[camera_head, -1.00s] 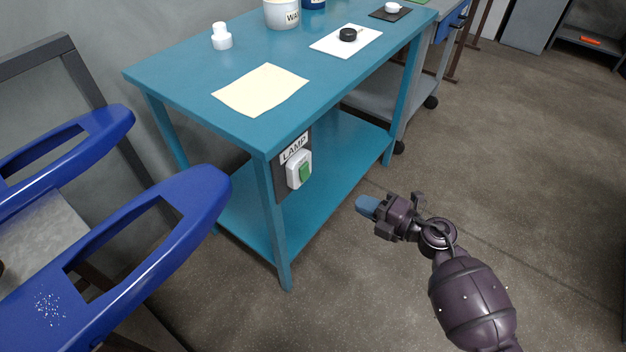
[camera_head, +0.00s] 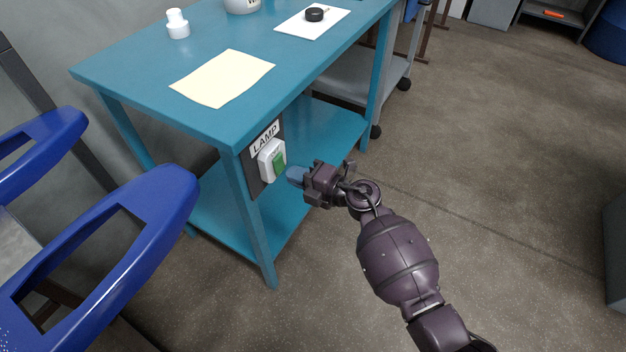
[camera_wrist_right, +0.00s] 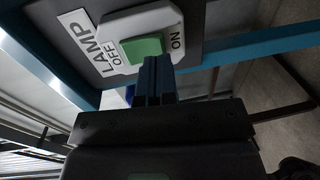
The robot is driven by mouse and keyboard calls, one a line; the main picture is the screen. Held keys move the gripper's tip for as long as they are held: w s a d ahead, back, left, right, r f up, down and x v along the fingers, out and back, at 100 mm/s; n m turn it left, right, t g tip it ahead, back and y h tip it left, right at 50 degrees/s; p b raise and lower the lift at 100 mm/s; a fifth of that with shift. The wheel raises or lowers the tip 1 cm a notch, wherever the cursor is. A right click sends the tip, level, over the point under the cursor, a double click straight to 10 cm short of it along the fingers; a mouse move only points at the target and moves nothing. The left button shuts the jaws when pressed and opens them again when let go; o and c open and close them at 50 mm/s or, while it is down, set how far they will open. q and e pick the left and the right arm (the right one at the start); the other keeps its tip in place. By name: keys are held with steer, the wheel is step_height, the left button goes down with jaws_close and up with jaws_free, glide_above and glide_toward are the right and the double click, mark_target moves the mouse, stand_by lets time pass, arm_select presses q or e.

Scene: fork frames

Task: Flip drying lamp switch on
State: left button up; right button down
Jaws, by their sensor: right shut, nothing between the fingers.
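The lamp switch (camera_head: 271,161) is a white box with a green rocker (camera_head: 279,160), mounted on a dark panel under a "LAMP" label (camera_head: 265,137) at the side of the blue table (camera_head: 233,131). In the right wrist view the green rocker (camera_wrist_right: 143,48) shows beside the words "OFF" and "ON". My right gripper (camera_head: 293,175) is shut and empty, its blue fingertips just right of the switch. In the right wrist view the fingertips (camera_wrist_right: 155,62) overlap the rocker's edge toward the "ON" side; I cannot tell if they touch. My left gripper is not in view.
On the tabletop are a cream sheet (camera_head: 222,78), a white bottle (camera_head: 177,24), and a white sheet (camera_head: 290,23) with a black round item (camera_head: 314,14). A blue-armed chair (camera_head: 140,215) stands at left. The floor (camera_head: 480,190) at right is clear.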

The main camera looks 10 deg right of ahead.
steer(key=shift+w+a+f, duration=0.2)
steer(key=shift+w+a, duration=0.2)
steer(key=shift+a, duration=0.15)
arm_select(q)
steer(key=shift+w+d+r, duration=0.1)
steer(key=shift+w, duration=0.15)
arm_select(e)
steer(key=shift+w+a+r, duration=0.1)
steer(key=shift+r, duration=0.05)
steer(key=shift+w+a, duration=0.15)
steer(key=shift+d, duration=0.3)
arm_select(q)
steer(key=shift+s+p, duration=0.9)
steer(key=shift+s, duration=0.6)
arm_select(e)
steer(key=s+d+f, duration=0.1)
steer(key=s+d, duration=0.7)
steer(key=d, duration=0.2)
steer(key=shift+s+d+f, duration=0.15)
steer(key=shift+d+f, duration=0.2)
steer(key=shift+f, duration=0.05)
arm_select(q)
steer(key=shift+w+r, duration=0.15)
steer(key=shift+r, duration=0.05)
